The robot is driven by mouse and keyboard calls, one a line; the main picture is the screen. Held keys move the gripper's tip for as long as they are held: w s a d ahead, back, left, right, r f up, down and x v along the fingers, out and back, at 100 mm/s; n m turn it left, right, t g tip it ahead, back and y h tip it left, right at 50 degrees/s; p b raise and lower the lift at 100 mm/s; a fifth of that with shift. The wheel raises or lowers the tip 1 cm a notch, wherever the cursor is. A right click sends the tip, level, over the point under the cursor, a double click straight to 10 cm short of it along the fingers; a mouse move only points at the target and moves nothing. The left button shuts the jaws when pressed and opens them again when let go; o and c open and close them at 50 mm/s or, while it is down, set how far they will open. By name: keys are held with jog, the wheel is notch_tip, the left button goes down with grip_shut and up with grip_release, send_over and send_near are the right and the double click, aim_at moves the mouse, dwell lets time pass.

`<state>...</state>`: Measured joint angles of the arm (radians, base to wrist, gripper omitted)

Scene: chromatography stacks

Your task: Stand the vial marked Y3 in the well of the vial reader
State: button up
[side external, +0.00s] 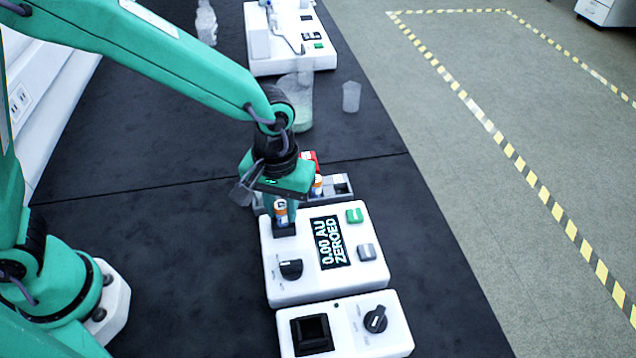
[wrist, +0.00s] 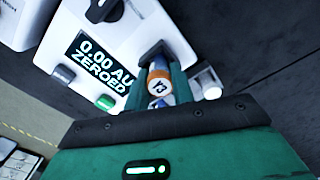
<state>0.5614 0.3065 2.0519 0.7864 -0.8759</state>
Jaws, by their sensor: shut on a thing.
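The vial marked Y3 (wrist: 160,85), with an orange band and the mark on its pale top, sits between the two fingers of my gripper (wrist: 164,94). My gripper also shows in the side view (side external: 280,198), shut on this vial (side external: 280,212). The vial looks upright over the black well (side external: 284,229) at the corner of the white vial reader (side external: 290,248). Its lower end meets the well's outline; I cannot tell whether it is inside or just above. The reader's display (side external: 330,242) reads 0.00 AU ZEROED.
A grey rack (side external: 342,186) stands just behind the reader, with another orange-banded vial (side external: 317,184) and a red item (side external: 310,158) there. A white device with a knob (side external: 345,325) sits in front. A beaker (side external: 300,105) and small cup (side external: 351,97) stand farther back.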

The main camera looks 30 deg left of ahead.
jog(key=o, duration=1)
jog(key=shift+o, duration=0.2)
jog(key=shift+r, duration=0.15)
jog(key=shift+r, duration=3.9)
jog(key=shift+a, duration=0.1)
jog(key=s+a+r+m+t, duration=0.1)
jog(key=s+a+r+t, duration=0.1)
jog(key=a, duration=0.5)
jog(key=s+a+r+m+t, duration=0.1)
jog(key=s+a+r, duration=0.2)
jog(key=s+a, duration=0.2)
jog(key=s+a+r+m+t, duration=0.1)
jog(key=s+a+r+t, duration=0.1)
jog(key=a, duration=0.6)
jog(key=shift+s+a+r+m+t, duration=0.3)
jog(key=shift+s+r, duration=0.4)
jog(key=shift+s, duration=0.1)
